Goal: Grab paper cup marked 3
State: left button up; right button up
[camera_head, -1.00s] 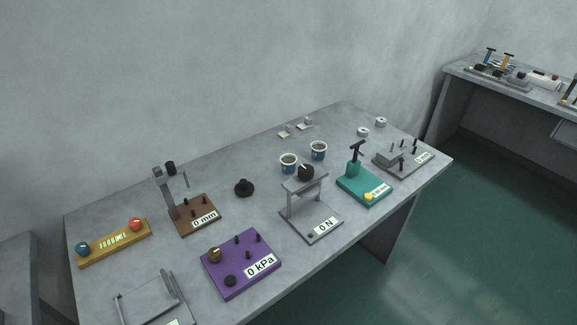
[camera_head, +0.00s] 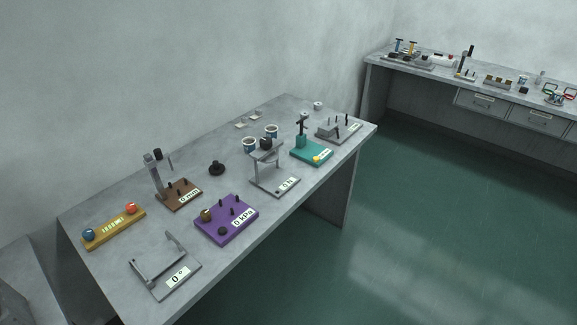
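Two blue-and-white paper cups stand upright near the back of the grey table, the left cup (camera_head: 249,145) and the right cup (camera_head: 271,131). They are side by side behind the grey frame device marked 0 N. No number can be read on either cup from here. Neither my left nor my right gripper shows in the head view.
The grey table (camera_head: 112,197) holds a grey press frame (camera_head: 272,178), a purple kPa board (camera_head: 227,219), a teal board (camera_head: 312,152), a yellow bar (camera_head: 114,227) and a brown mm stand (camera_head: 181,195). A second bench (camera_head: 440,75) stands at the back right. Green floor (camera_head: 440,220) is clear.

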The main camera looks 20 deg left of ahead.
aim_at(248, 142)
jog(key=z, duration=0.1)
jog(key=i, duration=1.75)
jog(key=u, duration=1.1)
